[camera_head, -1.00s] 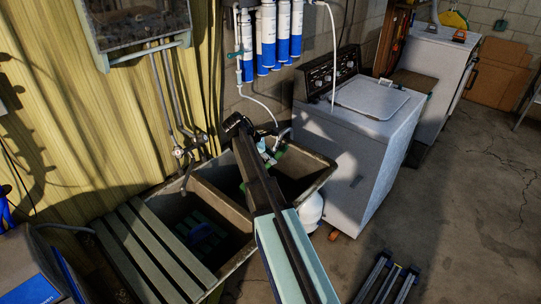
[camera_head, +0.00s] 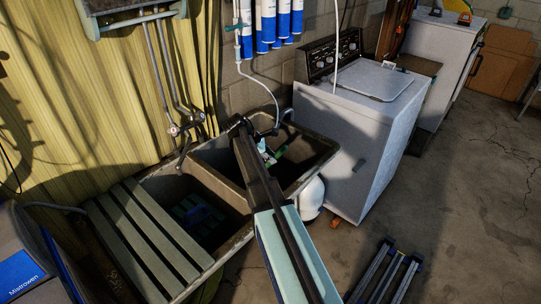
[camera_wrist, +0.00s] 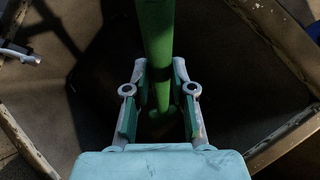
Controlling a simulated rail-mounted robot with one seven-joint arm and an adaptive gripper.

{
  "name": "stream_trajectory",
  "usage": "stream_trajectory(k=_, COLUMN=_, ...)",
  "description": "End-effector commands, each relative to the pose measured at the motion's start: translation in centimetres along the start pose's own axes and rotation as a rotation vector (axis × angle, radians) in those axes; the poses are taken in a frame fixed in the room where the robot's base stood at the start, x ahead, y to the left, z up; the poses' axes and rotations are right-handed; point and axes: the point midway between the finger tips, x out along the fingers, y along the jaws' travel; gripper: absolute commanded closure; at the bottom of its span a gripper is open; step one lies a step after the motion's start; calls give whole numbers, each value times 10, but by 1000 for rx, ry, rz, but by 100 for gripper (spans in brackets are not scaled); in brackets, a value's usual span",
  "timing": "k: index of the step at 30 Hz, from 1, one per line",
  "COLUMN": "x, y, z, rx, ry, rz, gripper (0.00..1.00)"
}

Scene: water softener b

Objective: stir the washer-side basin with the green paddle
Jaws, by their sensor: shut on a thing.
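The green paddle (camera_wrist: 158,35) shows in the wrist view as a thick green shaft running from the top edge down between my fingers. My gripper (camera_wrist: 160,88) is shut on it. The washer-side basin (camera_head: 313,146) is the right half of the double sink, beside the white washer (camera_head: 362,130). My gripper is over or in this basin; my arm hides much of it in the head view. A green piece (camera_head: 279,155) shows there just right of my arm. The paddle's lower end and its depth in the basin are unclear.
The left basin (camera_head: 228,192) is partly covered by a slatted board (camera_head: 150,235), with a blue thing inside. A faucet (camera_head: 183,135) stands at the wall side. Blue-and-white filter cartridges (camera_head: 265,22) hang above. A folded metal frame (camera_head: 385,275) stands on the floor at right.

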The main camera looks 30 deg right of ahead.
Motion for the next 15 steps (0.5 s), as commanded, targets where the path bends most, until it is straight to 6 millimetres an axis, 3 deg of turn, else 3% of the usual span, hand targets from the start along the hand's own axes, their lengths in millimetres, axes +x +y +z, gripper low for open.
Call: stream_trajectory(k=15, x=49, y=-12, z=-34, rx=0, ry=0, rz=0, gripper=100)
